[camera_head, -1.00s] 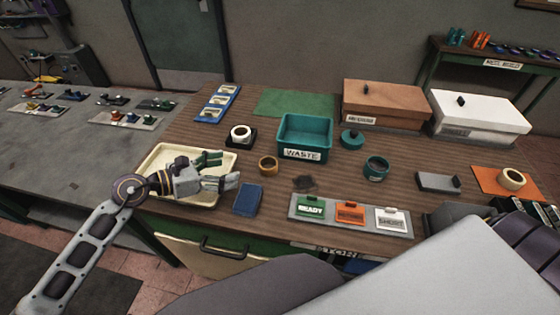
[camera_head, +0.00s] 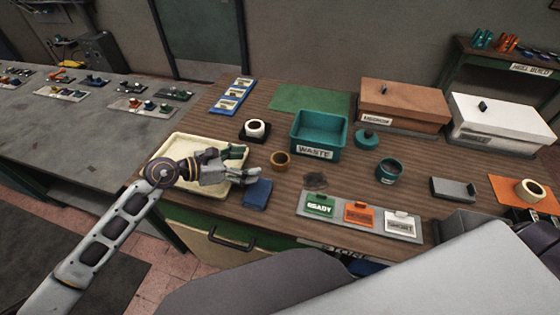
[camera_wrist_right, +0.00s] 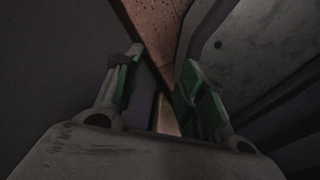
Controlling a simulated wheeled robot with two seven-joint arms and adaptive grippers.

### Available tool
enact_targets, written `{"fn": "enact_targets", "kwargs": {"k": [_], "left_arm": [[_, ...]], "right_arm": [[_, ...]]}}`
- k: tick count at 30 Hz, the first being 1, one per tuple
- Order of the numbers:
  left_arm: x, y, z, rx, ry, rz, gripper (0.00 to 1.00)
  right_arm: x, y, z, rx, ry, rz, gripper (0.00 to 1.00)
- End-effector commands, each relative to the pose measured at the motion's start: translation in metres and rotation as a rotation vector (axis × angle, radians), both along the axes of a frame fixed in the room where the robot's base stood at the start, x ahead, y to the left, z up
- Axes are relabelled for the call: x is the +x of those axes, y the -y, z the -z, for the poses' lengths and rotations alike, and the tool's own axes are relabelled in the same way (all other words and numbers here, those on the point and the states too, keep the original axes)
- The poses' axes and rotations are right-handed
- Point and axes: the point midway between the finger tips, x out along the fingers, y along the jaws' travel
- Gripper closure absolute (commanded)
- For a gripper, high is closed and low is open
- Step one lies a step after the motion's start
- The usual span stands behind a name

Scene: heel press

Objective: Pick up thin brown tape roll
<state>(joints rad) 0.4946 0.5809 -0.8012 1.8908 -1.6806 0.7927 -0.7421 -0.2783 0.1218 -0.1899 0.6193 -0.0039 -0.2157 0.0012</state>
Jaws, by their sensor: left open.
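The thin brown tape roll (camera_head: 281,160) lies on the wooden bench, in front of the teal waste bin. My left gripper (camera_head: 249,163) is open and empty, just left of the roll, with its fingers pointing right towards it. A small gap shows between fingertips and roll. The gripper hangs over the right edge of the cream tray (camera_head: 172,188). My right gripper (camera_wrist_right: 160,62) shows in the right wrist view, dark, with its two green-padded fingers apart and nothing between them.
The waste bin (camera_head: 318,134) stands behind the roll. A blue block (camera_head: 258,194) lies just in front of the gripper. A white roll on a black pad (camera_head: 255,130) is behind it. Label cards (camera_head: 360,213) stand on a grey strip to the right. A cream roll (camera_head: 530,190) lies far right.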

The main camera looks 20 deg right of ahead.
Motion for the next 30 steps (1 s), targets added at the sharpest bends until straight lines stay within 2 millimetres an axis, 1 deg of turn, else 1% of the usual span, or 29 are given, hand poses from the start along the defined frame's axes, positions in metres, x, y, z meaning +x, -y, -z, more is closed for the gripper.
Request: {"fn": "enact_targets", "kwargs": {"k": [3, 8, 11, 16, 22, 30], "left_arm": [[0.002, 0.011, 0.003, -0.002, 0.0, 0.0, 0.21], [0.005, 0.025, 0.009, -0.002, 0.001, 0.0, 0.21], [0.007, 0.033, 0.012, -0.001, 0.0, 0.0, 0.21], [0.009, 0.044, 0.018, 0.0, 0.001, 0.0, 0.21], [0.009, 0.048, 0.022, 0.003, 0.0, 0.0, 0.21], [0.009, 0.047, 0.024, 0.006, -0.002, 0.001, 0.21]], "right_arm": [[0.003, 0.003, -0.003, -0.003, 0.004, -0.001, 0.6], [0.002, 0.003, -0.004, -0.003, 0.002, -0.001, 0.6], [-0.002, 0.001, -0.005, -0.001, -0.003, -0.001, 0.6], [-0.013, -0.01, -0.005, 0.01, -0.014, 0.002, 0.6], [-0.021, -0.019, -0.005, 0.021, -0.023, 0.003, 0.6], [-0.013, -0.013, -0.005, 0.013, -0.015, 0.002, 0.6]]}}
